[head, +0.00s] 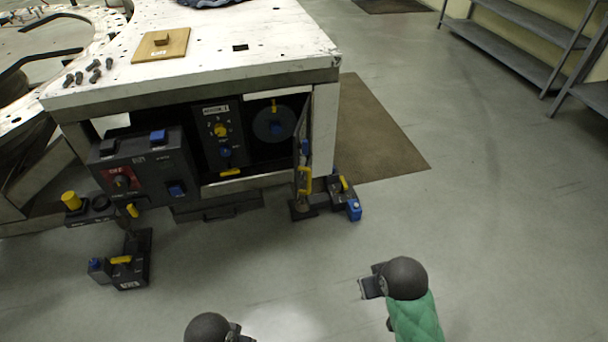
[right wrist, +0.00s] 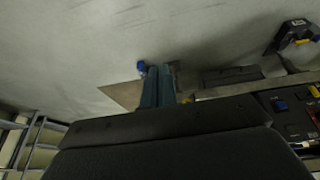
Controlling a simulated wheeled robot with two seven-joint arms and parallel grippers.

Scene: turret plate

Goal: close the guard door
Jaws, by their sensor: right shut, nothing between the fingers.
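The guard door (head: 301,150) stands open on the front of the white-topped cabinet (head: 326,115), seen nearly edge-on at the right side of the opening. A yellow handle (head: 305,180) is on it. Behind it the bay shows a round dark disc (head: 273,125) and a control panel (head: 222,133). My right gripper (head: 366,288) is in front of the cabinet, low and to the right, apart from the door. In the right wrist view its fingers (right wrist: 158,88) are together and empty. My left gripper (head: 240,337) is at the bottom edge, mostly cut off.
A black control box (head: 145,165) with a red switch plate juts out at the left. Black brackets with yellow and blue parts stand low at left (head: 122,265) and beside the door (head: 345,195). The floor between cabinet and grippers is clear. Grey shelves (head: 510,50) stand far right.

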